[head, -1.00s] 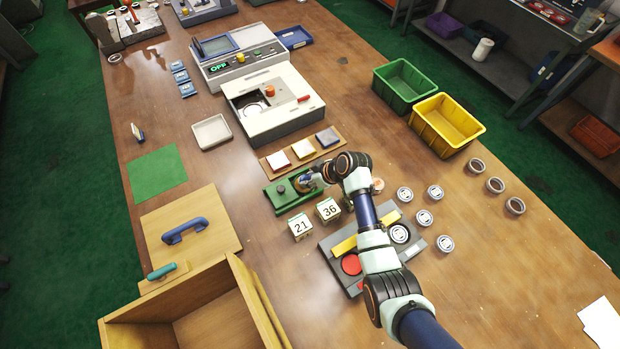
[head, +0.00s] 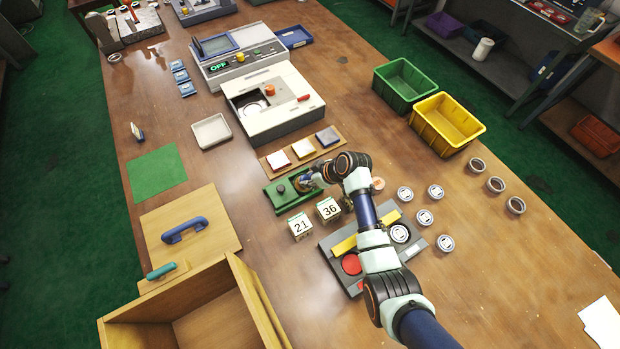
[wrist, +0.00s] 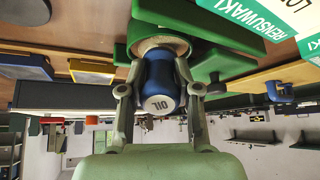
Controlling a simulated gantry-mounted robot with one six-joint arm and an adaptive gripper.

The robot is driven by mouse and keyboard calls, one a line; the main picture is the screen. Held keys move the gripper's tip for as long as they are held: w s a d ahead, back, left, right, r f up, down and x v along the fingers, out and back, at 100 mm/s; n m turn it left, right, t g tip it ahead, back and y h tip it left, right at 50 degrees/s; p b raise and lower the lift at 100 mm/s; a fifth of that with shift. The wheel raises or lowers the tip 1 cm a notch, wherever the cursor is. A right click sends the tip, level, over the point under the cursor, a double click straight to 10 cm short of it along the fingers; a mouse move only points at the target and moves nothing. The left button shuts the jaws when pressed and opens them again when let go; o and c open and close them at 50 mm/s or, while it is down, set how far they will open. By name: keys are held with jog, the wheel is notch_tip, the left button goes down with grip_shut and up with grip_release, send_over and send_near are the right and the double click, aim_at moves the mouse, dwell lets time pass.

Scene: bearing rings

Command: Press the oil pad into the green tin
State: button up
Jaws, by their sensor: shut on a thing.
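In the wrist view my gripper (wrist: 160,95) is shut on the oil pad (wrist: 160,85), a blue piece with a pale end marked OIL. The pad's far end meets a round tan opening (wrist: 163,43) in the green tin (wrist: 205,58); how deep it sits I cannot tell. In the head view the green tin (head: 284,200) lies on the table, with a dark knob at its left end. My gripper (head: 308,183) is at its right end, and the wrist hides most of the pad there.
Two number blocks, 21 (head: 300,226) and 36 (head: 328,209), stand close in front of the tin. A wooden strip (head: 270,165) with three coloured pads lies behind it. A grey fixture (head: 332,254) with a red disc lies under my arm. Several round tins (head: 424,218) stand to the right.

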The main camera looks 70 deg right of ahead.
aim_at(310, 175)
dwell(0.3)
notch_tip(310, 175, up, 7)
jog(key=p, duration=0.6)
jog(key=shift+r+p, duration=0.1)
jog(key=shift+p, duration=0.2)
